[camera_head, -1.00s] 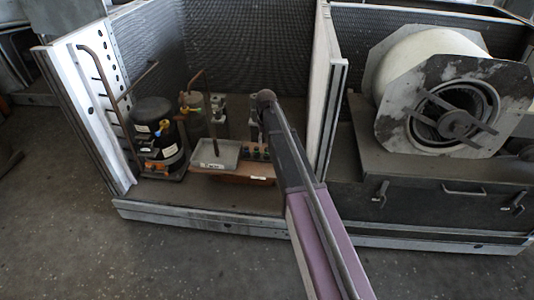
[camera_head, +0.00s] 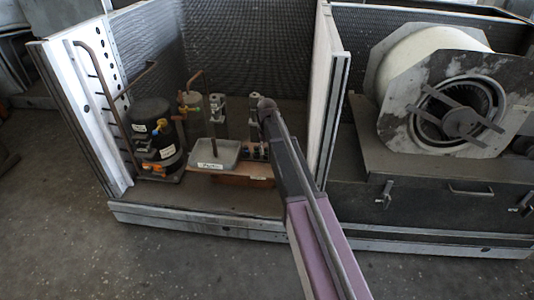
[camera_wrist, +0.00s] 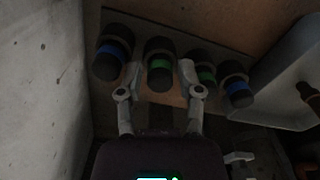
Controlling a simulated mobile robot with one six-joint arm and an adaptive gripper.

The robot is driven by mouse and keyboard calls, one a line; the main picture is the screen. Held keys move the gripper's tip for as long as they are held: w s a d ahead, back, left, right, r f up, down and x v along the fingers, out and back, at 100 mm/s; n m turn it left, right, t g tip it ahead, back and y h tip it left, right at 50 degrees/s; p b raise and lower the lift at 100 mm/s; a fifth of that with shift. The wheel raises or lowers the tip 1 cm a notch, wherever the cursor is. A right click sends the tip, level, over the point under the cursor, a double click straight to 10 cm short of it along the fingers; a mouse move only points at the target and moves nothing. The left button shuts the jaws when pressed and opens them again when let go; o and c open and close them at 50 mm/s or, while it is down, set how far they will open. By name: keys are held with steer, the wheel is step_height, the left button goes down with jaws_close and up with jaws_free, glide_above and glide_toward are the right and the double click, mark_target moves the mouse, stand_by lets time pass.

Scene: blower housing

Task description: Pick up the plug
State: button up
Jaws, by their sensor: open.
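Several dark cylindrical plugs stand in a row on a board in the wrist view. Two have green bands, the inner left plug (camera_wrist: 159,64) and the inner right plug (camera_wrist: 203,68). Two have blue bands, the left end plug (camera_wrist: 114,52) and the right end plug (camera_wrist: 237,85). My gripper (camera_wrist: 160,67) is open, with its fingertips to either side of the inner left green-banded plug. I cannot tell whether they touch it. In the head view the plug row (camera_head: 253,151) is small and partly behind my arm.
A grey labelled tray (camera_head: 217,154) stands left of the plugs; in the wrist view it is at the right (camera_wrist: 287,85). A black compressor (camera_head: 152,126) and copper pipes stand farther left. A white partition (camera_head: 326,95) rises at the right, beside the blower (camera_head: 447,90).

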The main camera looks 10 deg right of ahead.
stand_by(0.3)
steer(key=c, duration=0.6)
steer(key=shift+r, duration=0.15)
step_height(320, 180, up, 3)
steer(key=p, duration=0.3)
steer(key=shift+f, duration=0.2)
steer(key=s+d+r+p, duration=0.2)
steer(key=s+d, duration=0.1)
steer(key=s, duration=1.2)
steer(key=shift+s, duration=0.35)
steer(key=shift+s, duration=0.15)
